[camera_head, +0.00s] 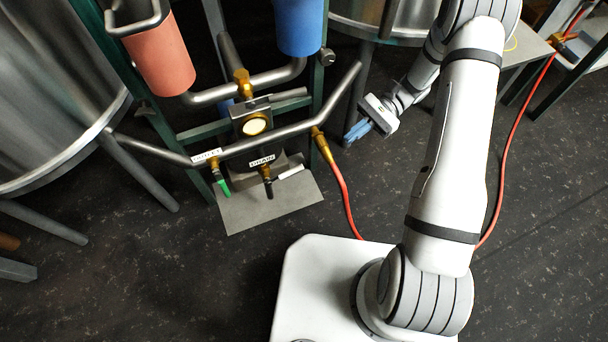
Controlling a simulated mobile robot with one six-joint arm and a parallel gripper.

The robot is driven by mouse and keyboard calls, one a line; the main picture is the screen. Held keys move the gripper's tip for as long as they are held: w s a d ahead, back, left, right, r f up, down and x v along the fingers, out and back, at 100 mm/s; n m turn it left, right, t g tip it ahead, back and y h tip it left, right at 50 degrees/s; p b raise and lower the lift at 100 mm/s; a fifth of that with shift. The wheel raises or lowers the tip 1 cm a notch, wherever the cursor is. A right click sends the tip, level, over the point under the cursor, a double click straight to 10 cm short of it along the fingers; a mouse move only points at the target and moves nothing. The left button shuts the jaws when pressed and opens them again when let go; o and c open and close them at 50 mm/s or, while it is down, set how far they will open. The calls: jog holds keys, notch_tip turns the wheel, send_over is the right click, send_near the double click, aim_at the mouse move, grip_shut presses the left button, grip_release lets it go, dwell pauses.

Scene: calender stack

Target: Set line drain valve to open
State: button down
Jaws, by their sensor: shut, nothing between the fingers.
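The handle points down in the picture; whether the valve is open or shut I cannot tell. My gripper (354,132) has blue fingertips and is shut and empty. It is to the right of the drain valve and a little higher in the picture, apart from the pipework.
A green-handled valve (220,182) hangs left of the drain valve. A brass fitting (320,142) with a red hose (345,198) lies between my gripper and the drain valve. A round gauge (254,124) sits above the pipe. Steel tanks (50,85) stand behind; the dark floor (180,270) is clear.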

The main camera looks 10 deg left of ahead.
notch_tip(320, 180, down, 11)
jog(key=a+m+y+b, duration=0.1)
jog(key=m+y+b, duration=0.1)
jog(key=m+y, duration=0.15)
jog(key=m+t+y+b, duration=0.1)
jog(key=m+t+y, duration=0.1)
jog(key=m+y, duration=0.35)
send_near(291, 174)
jog(key=s+a+f+n+y, duration=0.1)
jog(key=s+a+f, duration=0.1)
jog(key=a+f, duration=0.15)
jog(key=r, duration=0.1)
jog(key=a+r, duration=0.1)
jog(key=r, duration=0.1)
jog(key=shift+a+r+b, duration=0.3)
jog(key=shift+a+b, duration=0.05)
jog(key=shift+a, duration=0.05)
